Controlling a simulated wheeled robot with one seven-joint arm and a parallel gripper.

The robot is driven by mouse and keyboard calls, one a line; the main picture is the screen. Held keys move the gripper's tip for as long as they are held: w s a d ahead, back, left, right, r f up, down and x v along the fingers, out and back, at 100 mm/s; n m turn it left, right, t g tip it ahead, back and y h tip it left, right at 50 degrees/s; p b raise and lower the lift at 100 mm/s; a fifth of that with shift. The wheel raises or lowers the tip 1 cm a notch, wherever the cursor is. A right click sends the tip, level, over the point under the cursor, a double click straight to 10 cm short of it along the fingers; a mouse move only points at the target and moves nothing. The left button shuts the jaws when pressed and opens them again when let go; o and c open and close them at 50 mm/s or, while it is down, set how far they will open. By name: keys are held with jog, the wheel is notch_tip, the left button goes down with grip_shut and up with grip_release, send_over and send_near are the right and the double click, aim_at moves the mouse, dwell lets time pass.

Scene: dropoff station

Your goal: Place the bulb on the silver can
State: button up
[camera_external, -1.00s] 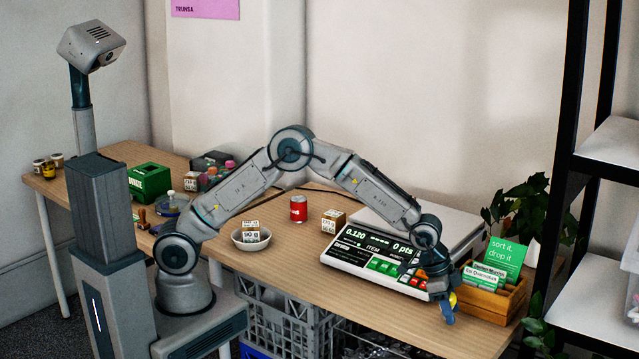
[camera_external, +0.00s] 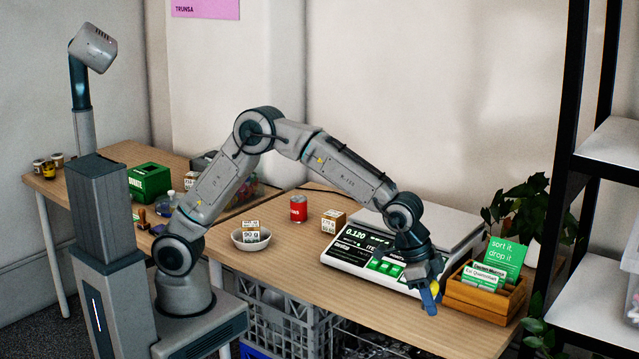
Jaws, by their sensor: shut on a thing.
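My gripper (camera_external: 430,297) is at the front edge of the scale, above the table's front right part. It is shut on a small yellow thing (camera_external: 435,286), mostly hidden by the fingers; I cannot tell for sure that it is the bulb. No other bulb is recognisable. I see no plainly silver can. A red can (camera_external: 298,211) with a pale top stands upright on the table behind the white bowl, well to the left of my gripper.
A scale (camera_external: 375,262) with a display takes up the table's right part. A wooden card box (camera_external: 484,300) stands right of my gripper. A bowl (camera_external: 251,243) holding a small box, another small box (camera_external: 333,222) and a green donation box (camera_external: 150,183) stand to the left.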

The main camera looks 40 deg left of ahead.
jog(key=w+a+r+n+t+y+p, duration=0.15)
jog(key=w+a+n, duration=0.25)
jog(key=w+a, duration=0.9)
jog(key=w+a+r+n+t+p, duration=0.1)
jog(key=w+a+r+n+p, duration=0.2)
jog(key=w+a, duration=1)
jog(key=w+a+r+n+y, duration=0.1)
jog(key=w+a+n, duration=0.15)
jog(key=a, duration=0.55)
jog(key=w+a+r+n+y, duration=0.1)
jog(key=w+a+n, duration=0.15)
jog(key=a, duration=0.55)
jog(key=n+p, duration=0.3)
jog(key=p, duration=0.1)
send_over(301, 198)
jog(key=shift+t+y, duration=0.35)
jog(key=shift+y, duration=0.1)
notch_tip(301, 198, down, 5)
jog(key=shift+d+f, duration=0.1)
jog(key=shift+f, duration=0.05)
jog(key=shift+w+a+f, duration=0.1)
jog(key=shift+a+f, duration=0.2)
jog(key=shift+f, duration=1.9)
jog(key=shift+f, duration=0.1)
